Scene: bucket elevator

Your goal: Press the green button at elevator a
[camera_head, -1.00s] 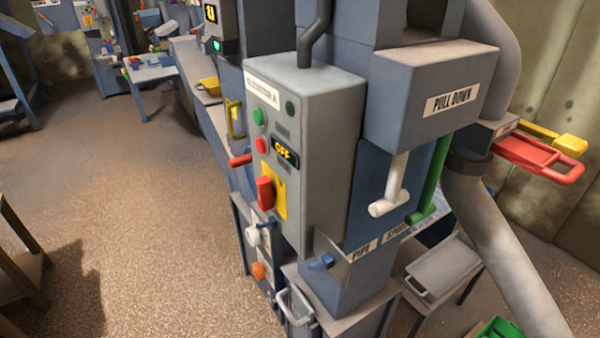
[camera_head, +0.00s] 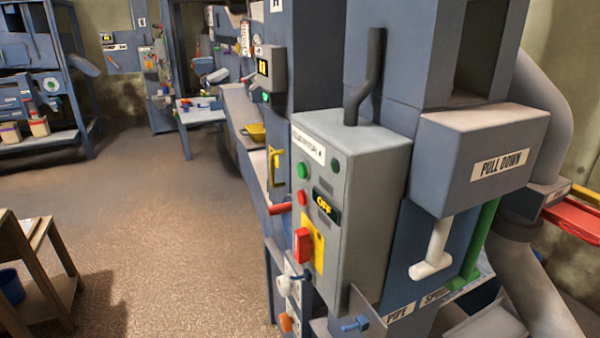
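The elevator A control box (camera_head: 370,195) is a grey box right of the picture's middle, with a label reading "ELEVATOR A" (camera_head: 308,145) at its top left. The green button (camera_head: 302,171) sits on its front panel below that label. A red button (camera_head: 301,197) is just below it. A display (camera_head: 326,207) beside it reads "OFF". A red switch on a yellow plate (camera_head: 303,245) is lower on the panel. Neither of my grippers shows in the head view, and nothing covers the green button.
A "PULL DOWN" housing (camera_head: 480,160) with a white handle (camera_head: 432,250) and a green lever (camera_head: 476,245) stands right of the box. A red handle (camera_head: 280,209) sticks out left of it. A wooden table (camera_head: 35,265) stands at left; the floor (camera_head: 170,200) between is open.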

